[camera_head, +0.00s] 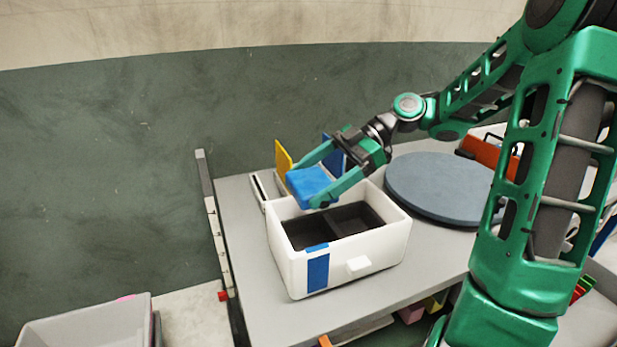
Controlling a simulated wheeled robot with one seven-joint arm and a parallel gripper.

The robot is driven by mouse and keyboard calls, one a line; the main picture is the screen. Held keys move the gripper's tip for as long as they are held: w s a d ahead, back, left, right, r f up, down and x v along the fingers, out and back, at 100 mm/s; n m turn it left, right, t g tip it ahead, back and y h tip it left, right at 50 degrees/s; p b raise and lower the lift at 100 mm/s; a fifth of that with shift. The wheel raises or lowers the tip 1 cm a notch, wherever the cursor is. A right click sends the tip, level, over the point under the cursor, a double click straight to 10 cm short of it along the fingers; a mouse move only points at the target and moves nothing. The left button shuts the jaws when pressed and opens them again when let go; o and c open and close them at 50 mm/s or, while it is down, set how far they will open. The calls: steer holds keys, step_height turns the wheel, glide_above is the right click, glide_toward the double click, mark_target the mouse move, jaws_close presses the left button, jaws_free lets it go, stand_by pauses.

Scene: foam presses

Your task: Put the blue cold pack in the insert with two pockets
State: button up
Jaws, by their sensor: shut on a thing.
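My gripper (328,186) is shut on the blue cold pack (309,184), a flat blue block. It holds the pack above the back left part of a white box (386,255). The box stands on a grey table, with a blue stripe and a small white knob on its front. Inside it is a dark insert (332,231) with two pockets side by side, a thin divider between them. The pack and the gripper hide part of the box's back rim.
A round blue-grey disc (437,186) lies on the table (252,270) right of the box. Behind the box are a yellow panel (283,157) and a dark blue panel (333,152). An orange item (487,152) is at the back right. A grey bin (88,322) stands at lower left.

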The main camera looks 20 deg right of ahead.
steer(key=shift+d, duration=0.15)
step_height(320, 180, down, 9)
stand_by(1.3)
steer(key=o, duration=1.2)
steer(key=shift+c, duration=0.2)
steer(key=v, duration=1)
steer(key=shift+d+r, duration=0.2)
steer(key=shift+d, duration=0.2)
